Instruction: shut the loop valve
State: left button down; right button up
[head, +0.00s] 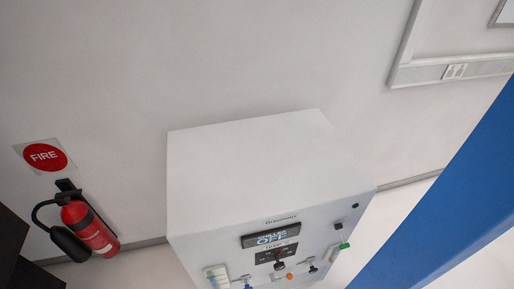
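A white boxy unit (265,165) stands on the floor against the wall, seen from above and tilted. Its front carries a dark display (270,240) whose lettering seems to read "CHILLER OFF". Below the display is a dark knob or lever (278,265). Small fittings line the lower front: a blue one (248,286), an orange one (290,276), a dark one (312,268) and a green one (345,245) at the right corner. I cannot tell which is the loop valve or whether it is open. Neither gripper is in view.
A red fire extinguisher (88,227) hangs on the wall at left under a round red FIRE sign (45,156). A large blue bar (440,205) slants across the right side, close to the camera. White trunking with a socket (455,71) runs at upper right.

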aim_at(313, 270)
jog(key=k+l+z, duration=0.45)
jog(key=k, duration=0.15)
jog(key=k+j+z, duration=0.1)
jog(key=j+z, duration=0.2)
jog(key=j, duration=0.3)
jog(key=l+u, duration=0.4)
jog(key=l, duration=0.4)
jog(key=k+l+u, duration=0.1)
jog(key=l+u, duration=0.25)
jog(key=l, duration=0.4)
jog(key=k, duration=0.65)
jog(key=i+j+z, duration=0.35)
jog(key=j, duration=0.4)
jog(key=i+j+z, duration=0.15)
jog(key=i+j, duration=0.15)
jog(key=i+j+z, duration=0.1)
jog(key=i+j, duration=0.15)
jog(key=i, duration=0.2)
